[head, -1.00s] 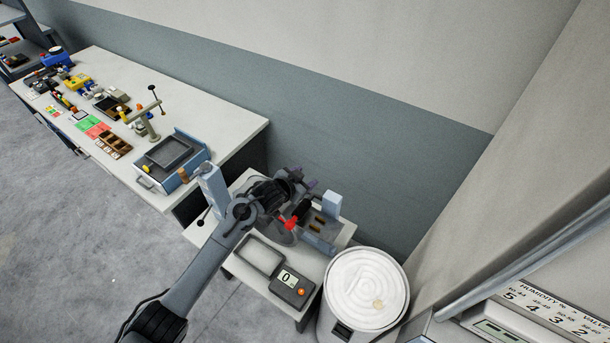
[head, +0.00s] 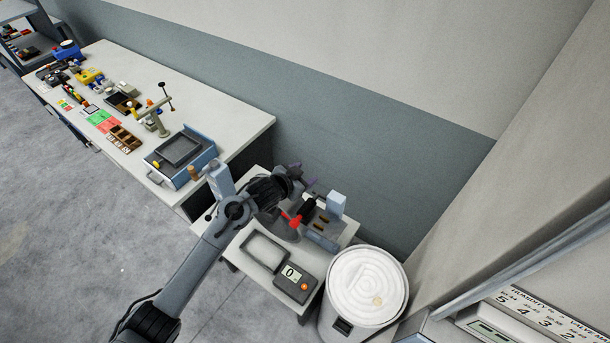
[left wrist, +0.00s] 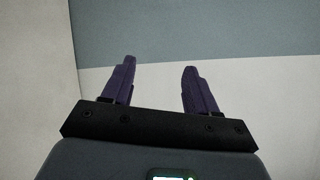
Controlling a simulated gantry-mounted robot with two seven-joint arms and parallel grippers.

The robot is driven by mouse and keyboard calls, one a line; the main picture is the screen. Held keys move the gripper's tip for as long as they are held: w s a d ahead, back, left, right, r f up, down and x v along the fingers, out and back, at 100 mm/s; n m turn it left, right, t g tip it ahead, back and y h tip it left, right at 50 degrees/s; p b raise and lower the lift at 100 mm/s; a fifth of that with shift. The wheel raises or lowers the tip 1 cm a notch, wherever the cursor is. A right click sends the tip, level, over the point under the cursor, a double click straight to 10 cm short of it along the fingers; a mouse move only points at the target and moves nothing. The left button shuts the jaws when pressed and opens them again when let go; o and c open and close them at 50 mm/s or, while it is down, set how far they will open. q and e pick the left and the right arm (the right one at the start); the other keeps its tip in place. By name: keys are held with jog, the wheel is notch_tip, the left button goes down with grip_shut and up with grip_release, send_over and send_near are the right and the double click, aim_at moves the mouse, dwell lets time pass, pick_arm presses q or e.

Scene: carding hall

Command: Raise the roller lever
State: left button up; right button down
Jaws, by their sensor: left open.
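On the small table stands a device with pale blue end posts (head: 337,206), a dark roller part (head: 307,208) and a red handle-like part (head: 291,219). I cannot tell for sure which part is the roller lever; the red part is a likely one. My left arm lies across the device and hides much of its middle. My left gripper (head: 304,177) is open, above the device's far side near the wall, apart from the red part. In the left wrist view its two purple fingers (left wrist: 157,75) are spread with nothing between them, facing the wall. My right gripper is not in view.
A grey tray (head: 265,252) and a small scale reading 0 (head: 295,282) sit at the table's front. A white-filled bin (head: 366,287) stands at its right. A long bench (head: 220,110) with a blue box (head: 181,155) and several small items is at left. The wall is close behind.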

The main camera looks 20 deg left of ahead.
pick_arm(q)
jog(key=shift+s+a+r, duration=0.1)
jog(key=shift+s+r, duration=0.2)
jog(key=shift+r, duration=0.2)
jog(key=shift+s+a+r, duration=0.1)
jog(key=shift+s+r, duration=0.15)
jog(key=shift+r, duration=0.25)
jog(key=b+v, duration=0.1)
jog(key=v, duration=0.9)
jog(key=shift+s+r, duration=0.2)
jog(key=shift+s, duration=0.15)
jog(key=shift+a, duration=0.1)
jog(key=shift+f, duration=0.1)
